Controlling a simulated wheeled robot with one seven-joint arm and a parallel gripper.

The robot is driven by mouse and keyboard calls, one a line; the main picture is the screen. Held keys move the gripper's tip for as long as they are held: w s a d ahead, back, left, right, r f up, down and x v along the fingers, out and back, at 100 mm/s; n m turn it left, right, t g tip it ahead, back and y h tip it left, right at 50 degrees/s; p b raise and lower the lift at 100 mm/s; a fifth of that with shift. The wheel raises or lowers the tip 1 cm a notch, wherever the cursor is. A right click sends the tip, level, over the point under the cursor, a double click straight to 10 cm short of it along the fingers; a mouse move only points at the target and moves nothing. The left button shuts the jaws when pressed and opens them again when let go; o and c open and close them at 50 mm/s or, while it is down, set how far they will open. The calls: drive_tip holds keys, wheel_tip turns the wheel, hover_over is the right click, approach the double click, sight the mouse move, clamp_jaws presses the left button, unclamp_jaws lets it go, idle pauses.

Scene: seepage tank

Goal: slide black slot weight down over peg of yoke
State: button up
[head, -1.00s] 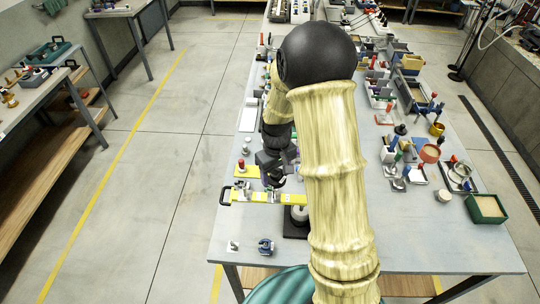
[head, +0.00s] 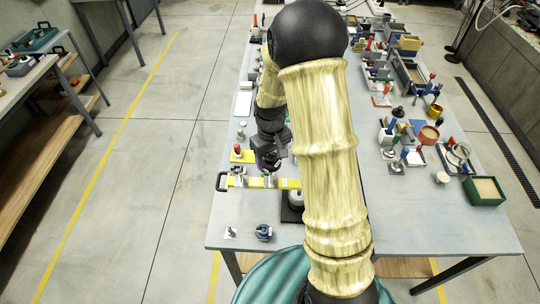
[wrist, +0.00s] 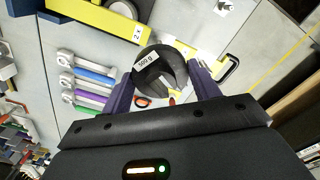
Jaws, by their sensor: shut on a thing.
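The black slot weight (wrist: 160,70), a round disc labelled 500 g, is between the two fingers of my gripper (wrist: 163,88) in the wrist view. My gripper is shut on it. In the head view my gripper (head: 269,167) hangs just above a yellow bar with a black end handle (head: 221,181). I cannot make out the yoke's peg clearly; the weight and my arm hide part of that area.
Several wrench-like tools with coloured grips (wrist: 90,80) lie left of the weight in the wrist view. A red-knobbed item on a yellow plate (head: 241,156) stands close to my gripper. A green tray (head: 484,190) is at the right.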

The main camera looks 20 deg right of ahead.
sight(271, 174)
drive_tip(key=shift+s+d+f+b, duration=0.1)
drive_tip(key=shift+d+f+b, duration=0.1)
drive_tip(key=shift+f+b, duration=0.75)
drive_tip(key=shift+a+f, duration=0.15)
drive_tip(key=shift+f, duration=0.85)
drive_tip(key=shift+r, duration=0.1)
drive_tip(key=shift+f+b, duration=2.3)
drive_tip(key=shift+f, duration=0.8)
idle(0.5)
drive_tip(key=o, duration=1.4)
